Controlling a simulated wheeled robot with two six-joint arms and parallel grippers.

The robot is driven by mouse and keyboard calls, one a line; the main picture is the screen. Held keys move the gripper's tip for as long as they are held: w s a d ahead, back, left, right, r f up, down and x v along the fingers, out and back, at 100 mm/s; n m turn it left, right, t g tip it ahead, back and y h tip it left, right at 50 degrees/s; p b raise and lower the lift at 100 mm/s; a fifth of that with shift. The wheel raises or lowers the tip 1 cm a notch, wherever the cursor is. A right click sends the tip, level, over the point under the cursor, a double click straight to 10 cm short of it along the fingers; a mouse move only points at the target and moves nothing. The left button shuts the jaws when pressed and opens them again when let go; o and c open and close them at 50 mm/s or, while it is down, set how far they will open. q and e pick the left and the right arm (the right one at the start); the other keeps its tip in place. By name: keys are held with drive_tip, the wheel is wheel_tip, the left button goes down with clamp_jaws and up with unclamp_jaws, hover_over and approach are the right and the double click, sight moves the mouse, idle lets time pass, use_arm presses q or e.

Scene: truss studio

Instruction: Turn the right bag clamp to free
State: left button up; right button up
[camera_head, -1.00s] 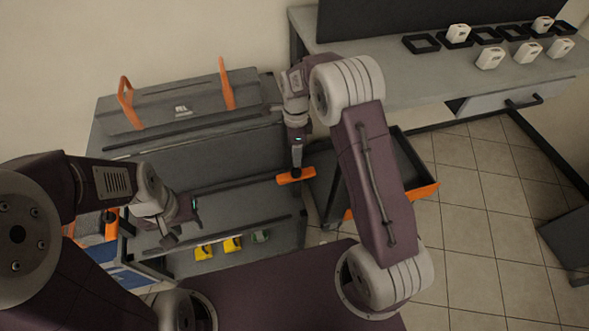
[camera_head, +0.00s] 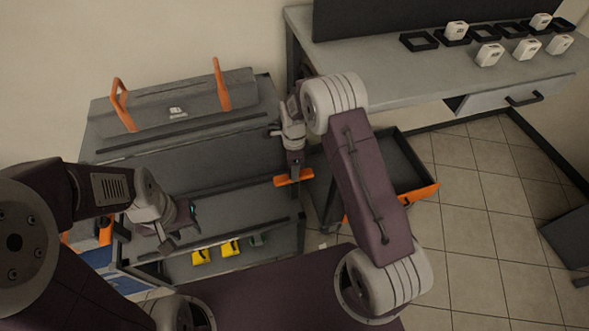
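The right bag clamp looks to be the orange bar (camera_head: 294,179) at the right front edge of the grey cabinet. It lies nearly level, with its right end slightly higher in the picture. My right gripper (camera_head: 294,170) points down directly over the middle of this bar. Its fingertips overlap the bar in the view, and I cannot tell whether they grip it. My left gripper (camera_head: 182,236) is at the cabinet's left front, well away from the bar. Its dark fingers look apart and empty.
A dark orange-edged tray (camera_head: 405,165) stands to the right. A workbench (camera_head: 390,75) with white blocks is at the back right.

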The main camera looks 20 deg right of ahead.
clamp_jaws()
idle(1.1)
